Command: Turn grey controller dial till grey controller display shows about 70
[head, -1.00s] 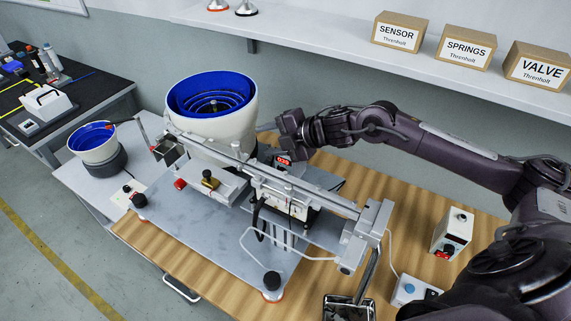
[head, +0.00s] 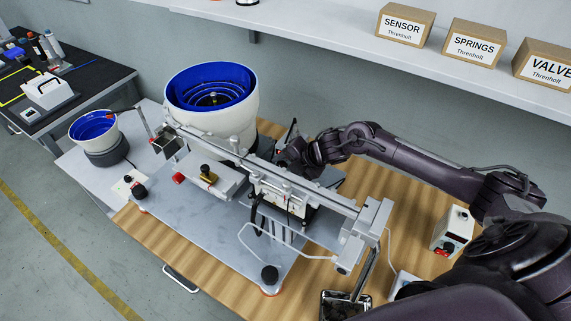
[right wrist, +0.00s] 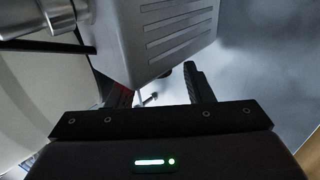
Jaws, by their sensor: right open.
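The grey controller, a grey box with vent slots (right wrist: 172,32), fills the upper middle of the right wrist view. In the head view my right gripper and the gantry rail hide it, and its display is not readable. The dial cannot be made out in either view. My right gripper (head: 287,156) reaches in from the right behind the gantry rail, beside the large feeder bowl. In the right wrist view its open fingers (right wrist: 148,82) lie close to the box; the box partly covers the left finger. Contact cannot be told. My left gripper is not in view.
A large white feeder bowl (head: 212,115) with a blue inside stands left of my right gripper. The gantry rail (head: 270,178) crosses in front. A pale control box (head: 452,229) stands at right on the wooden table. Labelled cartons sit on the shelf above.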

